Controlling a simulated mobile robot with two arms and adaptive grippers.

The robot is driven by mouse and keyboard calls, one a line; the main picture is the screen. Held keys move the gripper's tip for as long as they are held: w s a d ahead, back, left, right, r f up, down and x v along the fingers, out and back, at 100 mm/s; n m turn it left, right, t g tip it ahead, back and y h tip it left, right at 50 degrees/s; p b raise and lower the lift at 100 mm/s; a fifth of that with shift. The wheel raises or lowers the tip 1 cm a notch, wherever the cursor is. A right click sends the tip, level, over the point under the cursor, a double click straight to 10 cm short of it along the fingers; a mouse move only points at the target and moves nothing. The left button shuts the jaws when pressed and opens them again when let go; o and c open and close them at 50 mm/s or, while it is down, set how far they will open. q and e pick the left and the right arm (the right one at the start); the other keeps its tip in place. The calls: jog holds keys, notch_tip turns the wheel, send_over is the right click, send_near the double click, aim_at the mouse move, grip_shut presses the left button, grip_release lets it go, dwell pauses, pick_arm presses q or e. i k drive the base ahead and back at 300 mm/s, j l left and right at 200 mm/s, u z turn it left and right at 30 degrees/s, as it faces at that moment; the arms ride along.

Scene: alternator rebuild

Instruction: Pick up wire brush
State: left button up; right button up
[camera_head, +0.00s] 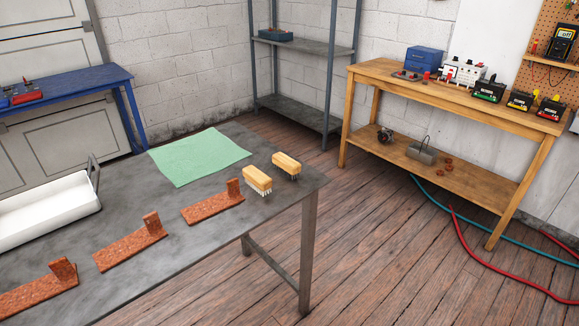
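Two brushes with pale wooden backs and light bristles pointing down are near the right corner of the grey table (235,250). The nearer brush (257,178) lies just beside the end of a rusty bracket. The other brush (286,163) is a little farther back and right, close to the table's edge. The two brushes look slightly apart. Neither of my grippers is in view.
Three rusty L-shaped brackets (213,207) (130,246) (35,296) lie in a row along the table. A green cloth (200,156) and a white tray (45,216) are behind them. Hoses (470,228) cross the floor by a wooden bench (450,100).

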aim_at(281, 160)
jog(key=i+u, duration=0.3)
jog(key=u, duration=0.2)
jog(key=i+l+u, duration=0.1)
jog(key=i+u, duration=0.15)
jog(key=u, duration=0.2)
jog(key=i+l+u, duration=0.2)
jog(key=u, duration=0.3)
jog(key=z, duration=1.65)
